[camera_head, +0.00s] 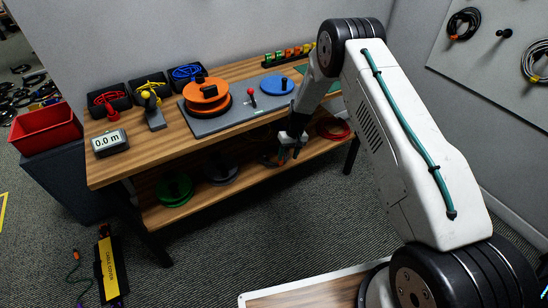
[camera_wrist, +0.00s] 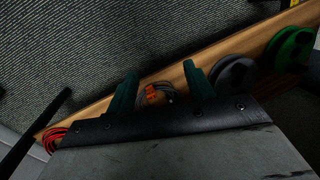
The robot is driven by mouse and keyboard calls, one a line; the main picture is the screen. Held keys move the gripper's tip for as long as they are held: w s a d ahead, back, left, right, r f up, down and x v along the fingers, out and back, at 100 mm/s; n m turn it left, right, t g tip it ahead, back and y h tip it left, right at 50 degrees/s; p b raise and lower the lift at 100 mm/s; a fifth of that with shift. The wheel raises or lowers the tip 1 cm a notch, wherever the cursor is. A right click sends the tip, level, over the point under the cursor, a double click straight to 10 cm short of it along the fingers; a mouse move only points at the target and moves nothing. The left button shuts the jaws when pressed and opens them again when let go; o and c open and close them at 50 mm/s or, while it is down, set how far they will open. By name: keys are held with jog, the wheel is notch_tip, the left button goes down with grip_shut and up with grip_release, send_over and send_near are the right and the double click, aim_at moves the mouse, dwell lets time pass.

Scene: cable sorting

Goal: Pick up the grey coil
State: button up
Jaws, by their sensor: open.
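The grey coil (camera_wrist: 170,92) lies on the lower wooden shelf, with an orange piece (camera_wrist: 152,93) on it. In the wrist view it shows between my two teal fingers. My gripper (camera_wrist: 161,86) is open and empty, pointing at the coil from close by; the exact gap to it is unclear. In the head view my gripper (camera_head: 287,154) is over the lower shelf at its front edge, and it mostly hides the coil there.
On the same shelf are a green spool (camera_head: 174,190), a grey spool (camera_head: 222,172) and a red coil (camera_head: 332,128). The wooden tabletop (camera_head: 160,148) is close above the shelf. Orange discs (camera_head: 206,92) stand on it.

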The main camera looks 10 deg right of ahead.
jog(key=w+f+t, duration=0.1)
jog(key=w+f, duration=0.3)
jog(key=f, duration=0.5)
jog(key=n+t, duration=0.2)
jog(key=t, duration=0.2)
send_over(281, 163)
jog(key=shift+h, duration=0.4)
jog(key=f, duration=0.4)
jog(key=shift+w+d+f, duration=0.15)
jog(key=shift+d+f, duration=0.05)
jog(key=shift+d, duration=0.05)
jog(key=x, duration=0.3)
jog(key=shift+s+a+f, duration=0.25)
jog(key=shift+f, duration=0.05)
jog(key=shift+x, duration=0.85)
jog(key=shift+w, duration=0.1)
jog(key=c, duration=1.1)
